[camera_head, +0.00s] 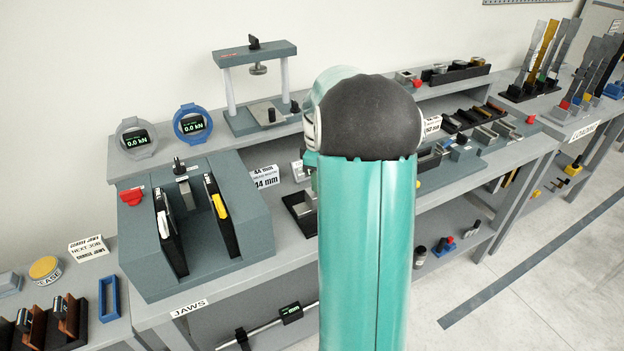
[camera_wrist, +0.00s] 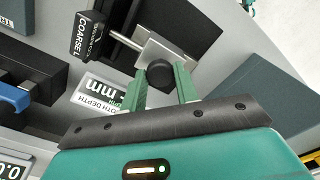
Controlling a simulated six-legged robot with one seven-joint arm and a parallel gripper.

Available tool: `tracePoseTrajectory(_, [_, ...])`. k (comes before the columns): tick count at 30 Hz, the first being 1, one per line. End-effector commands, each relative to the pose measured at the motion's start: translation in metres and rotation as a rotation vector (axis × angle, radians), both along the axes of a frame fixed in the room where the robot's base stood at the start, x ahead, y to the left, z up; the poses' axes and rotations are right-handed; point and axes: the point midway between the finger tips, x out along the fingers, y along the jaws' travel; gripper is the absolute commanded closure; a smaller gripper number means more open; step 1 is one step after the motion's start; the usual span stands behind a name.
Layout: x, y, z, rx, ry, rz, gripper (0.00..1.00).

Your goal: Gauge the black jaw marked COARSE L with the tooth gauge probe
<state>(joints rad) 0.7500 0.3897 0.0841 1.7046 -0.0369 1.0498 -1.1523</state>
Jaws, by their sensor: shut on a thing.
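In the wrist view, the black jaw marked COARSE L (camera_wrist: 89,36) is at the upper left, its white lettering facing the camera. The tooth gauge probe (camera_wrist: 152,50) is a grey block with a thin metal rod and a black knob. My gripper (camera_wrist: 160,80) has its two green fingers shut on the probe at the knob. The rod points up and left, its tip at the jaw's right edge; I cannot tell whether they touch. In the head view my arm hides the gripper and most of this spot.
A tooth depth sign (camera_wrist: 98,92) lies below the jaw in the wrist view; it also shows in the head view (camera_head: 264,179). A grey jaw fixture (camera_head: 140,275) stands to the left. A press frame (camera_head: 253,55) stands on the back shelf.

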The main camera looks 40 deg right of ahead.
Motion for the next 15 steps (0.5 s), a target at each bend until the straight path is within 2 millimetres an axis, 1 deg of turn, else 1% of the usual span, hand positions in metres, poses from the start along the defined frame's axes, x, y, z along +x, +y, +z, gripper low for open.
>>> tracePoseTrajectory(3, [0.0006, 0.0, 0.0006, -0.002, -0.002, 0.001, 1.0])
tracePoseTrajectory(4, [0.0006, 0.0, 0.0007, -0.002, -0.002, 0.001, 0.66])
tracePoseTrajectory(6, [0.0006, 0.0001, 0.0006, -0.001, -0.002, 0.001, 0.52])
tracePoseTrajectory(7, [0.0006, 0.0002, 0.0006, -0.001, -0.002, 0.001, 0.48])
tracePoseTrajectory(15, [0.0006, 0.0004, 0.0007, 0.0, -0.001, 0.001, 0.48])
